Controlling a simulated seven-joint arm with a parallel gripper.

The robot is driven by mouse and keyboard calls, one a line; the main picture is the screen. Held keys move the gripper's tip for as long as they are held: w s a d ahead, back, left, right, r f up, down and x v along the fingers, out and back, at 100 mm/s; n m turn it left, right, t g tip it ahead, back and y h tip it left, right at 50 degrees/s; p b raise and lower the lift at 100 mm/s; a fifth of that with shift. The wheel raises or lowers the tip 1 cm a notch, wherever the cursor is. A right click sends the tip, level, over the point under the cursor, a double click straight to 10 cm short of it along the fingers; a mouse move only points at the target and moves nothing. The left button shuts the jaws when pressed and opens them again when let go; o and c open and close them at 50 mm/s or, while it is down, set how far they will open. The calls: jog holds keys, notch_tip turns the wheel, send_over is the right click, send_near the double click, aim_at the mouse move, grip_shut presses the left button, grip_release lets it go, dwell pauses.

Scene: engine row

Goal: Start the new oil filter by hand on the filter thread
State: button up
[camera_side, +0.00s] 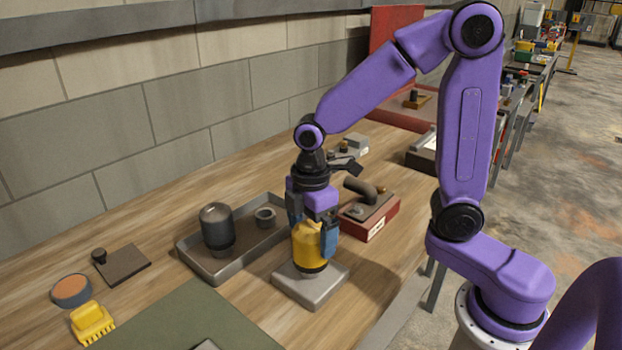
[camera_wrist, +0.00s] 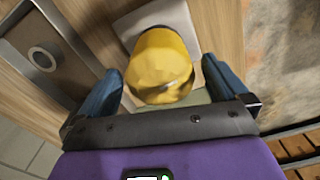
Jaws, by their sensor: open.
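The yellow oil filter (camera_side: 310,246) stands upright on a light grey square block (camera_side: 311,287) in the side view. It also shows from above in the wrist view (camera_wrist: 160,65), in front of the block (camera_wrist: 165,16). My gripper (camera_side: 313,238) is over the filter, with its blue fingers on either side of the upper part. In the wrist view the fingers of my gripper (camera_wrist: 165,88) are apart, with a gap showing on each side of the filter. The filter thread is not visible; the filter's lower end hides the middle of the block.
A metal tray (camera_side: 213,276) left of the block holds a dark filter-like canister (camera_side: 217,228) and a small ring (camera_side: 265,216). A red box with a pipe (camera_side: 369,215) stands close on the right. A yellow brush (camera_side: 92,323) and green mat (camera_side: 190,318) lie at front left.

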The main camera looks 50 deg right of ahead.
notch_tip(320, 180, up, 14)
jog(key=s+d+f+m, duration=0.1)
jog(key=s+d+f, duration=0.1)
jog(key=s+f, duration=0.3)
jog(key=s+d+f+m, duration=0.1)
jog(key=s+f, duration=0.5)
jog(key=s, duration=0.7)
jog(key=shift+s+d+f+m, duration=0.2)
jog(key=shift+s+d+m, duration=0.15)
jog(key=shift+d, duration=0.45)
